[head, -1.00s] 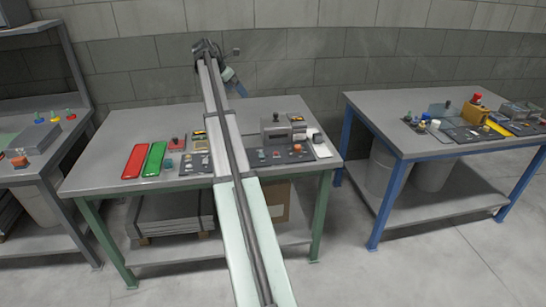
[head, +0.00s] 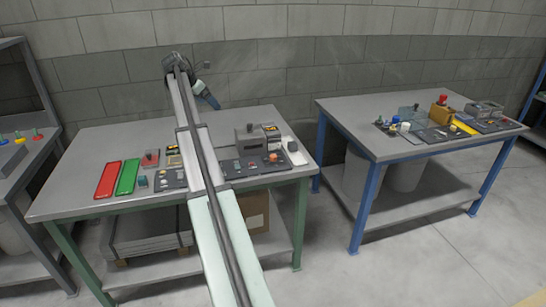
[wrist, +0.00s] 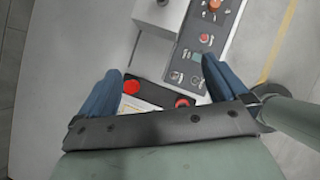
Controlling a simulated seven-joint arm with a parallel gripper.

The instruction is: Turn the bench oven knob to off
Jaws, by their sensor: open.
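My gripper (wrist: 160,82) is open, with its two blue fingers apart and nothing held. In the head view it hangs beyond the far edge of the green-legged bench, where its blue fingers (head: 207,95) show. A grey box (head: 250,140) stands on that bench, with a dark control panel (head: 256,164) in front of it. In the wrist view, a dark panel (wrist: 201,55) carries an orange-red knob (wrist: 213,5) and a red knob (wrist: 205,38). Between the fingers, lower down, show a red button (wrist: 131,87) and another red knob (wrist: 182,102). Which one is the bench oven knob I cannot tell.
A red tray (head: 107,178) and a green tray (head: 128,177) lie on the bench's left part. My arm crosses the bench and hides some of its middle. A blue-legged bench (head: 345,118) with more devices stands to the right, across a gap.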

